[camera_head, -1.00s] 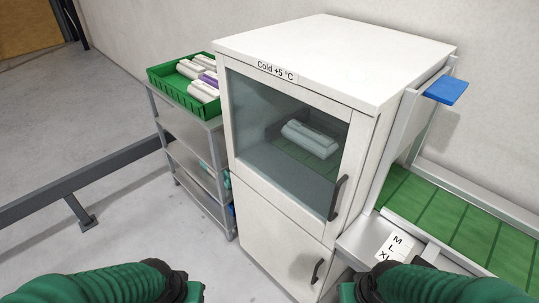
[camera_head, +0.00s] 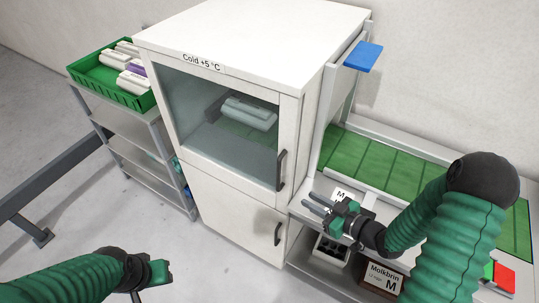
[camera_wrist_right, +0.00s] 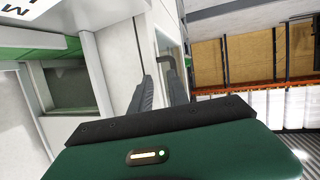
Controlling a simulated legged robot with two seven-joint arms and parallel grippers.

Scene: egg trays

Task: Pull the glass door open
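The glass door (camera_head: 222,118) is the upper front of the white cabinet and looks shut in the head view. Its dark handle (camera_head: 281,170) is upright at the door's right edge. My right gripper (camera_head: 305,204) is open and empty, to the right of and a little below this handle, apart from it. In the right wrist view my two fingers (camera_wrist_right: 162,88) have a gap between them, and a dark handle (camera_wrist_right: 168,61) shows just beyond their tips; which door it belongs to I cannot tell. My left gripper (camera_head: 158,273) is low at the left; its fingers are unclear.
A lower door with its own handle (camera_head: 277,234) is below the glass door. A grey rack with a green crate (camera_head: 84,82) of egg boxes stands left. A green conveyor (camera_head: 376,165) and a box labelled Molkbrin (camera_head: 378,283) are at the right. The floor in front is clear.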

